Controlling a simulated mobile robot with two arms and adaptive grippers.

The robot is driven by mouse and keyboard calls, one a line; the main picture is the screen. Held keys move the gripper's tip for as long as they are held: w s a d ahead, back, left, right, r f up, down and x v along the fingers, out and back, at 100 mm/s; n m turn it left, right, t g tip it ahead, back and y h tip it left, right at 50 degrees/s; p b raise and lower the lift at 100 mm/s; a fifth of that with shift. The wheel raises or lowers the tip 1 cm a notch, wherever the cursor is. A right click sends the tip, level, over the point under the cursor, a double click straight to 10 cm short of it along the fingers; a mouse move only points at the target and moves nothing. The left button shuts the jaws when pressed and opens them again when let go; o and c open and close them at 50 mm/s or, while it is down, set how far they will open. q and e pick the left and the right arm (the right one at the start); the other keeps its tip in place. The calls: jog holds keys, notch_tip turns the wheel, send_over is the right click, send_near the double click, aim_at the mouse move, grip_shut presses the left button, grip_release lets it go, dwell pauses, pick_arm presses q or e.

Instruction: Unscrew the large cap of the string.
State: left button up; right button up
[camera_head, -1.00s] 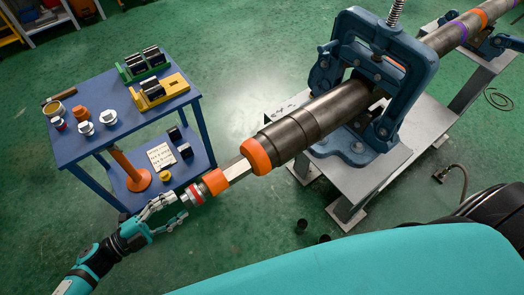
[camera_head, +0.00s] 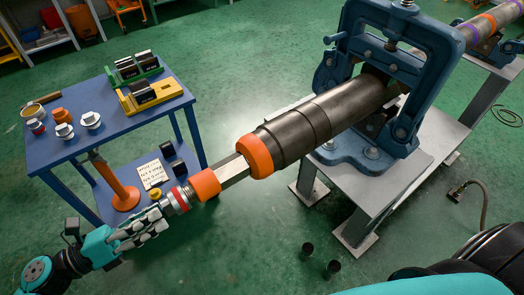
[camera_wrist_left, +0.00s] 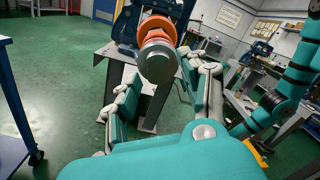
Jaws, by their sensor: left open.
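The string (camera_head: 325,122) is a dark stepped pipe clamped in a blue pipe vise (camera_head: 350,135). Toward its free end it has a large orange ring-shaped cap (camera_head: 254,157), a bare grey section, a smaller orange piece (camera_head: 205,184) and a red-and-silver end (camera_head: 179,198). My left gripper (camera_head: 165,211) is at this free end, with its fingers open. In the left wrist view the round grey end (camera_wrist_left: 158,62) lies between the open fingers (camera_wrist_left: 158,70), with the orange parts (camera_wrist_left: 157,28) behind it. I cannot tell whether the fingers touch it. My right gripper is not in view.
A blue table (camera_head: 95,148) at the left holds white and orange caps and jaw blocks in green and yellow holders. An orange stand (camera_head: 121,194) is on its lower shelf. Two dark cups (camera_head: 320,257) sit on the green floor below the string. The vise stands on a grey bench (camera_head: 410,170).

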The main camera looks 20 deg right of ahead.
pick_arm(q)
jog(key=m+b, duration=0.2)
jog(key=shift+d+m+b, duration=0.1)
jog(key=shift+m+b, duration=0.2)
jog(key=shift+b, duration=0.1)
jog(key=shift+x, duration=1.05)
jog(key=shift+w, duration=0.15)
jog(key=shift+c, duration=0.3)
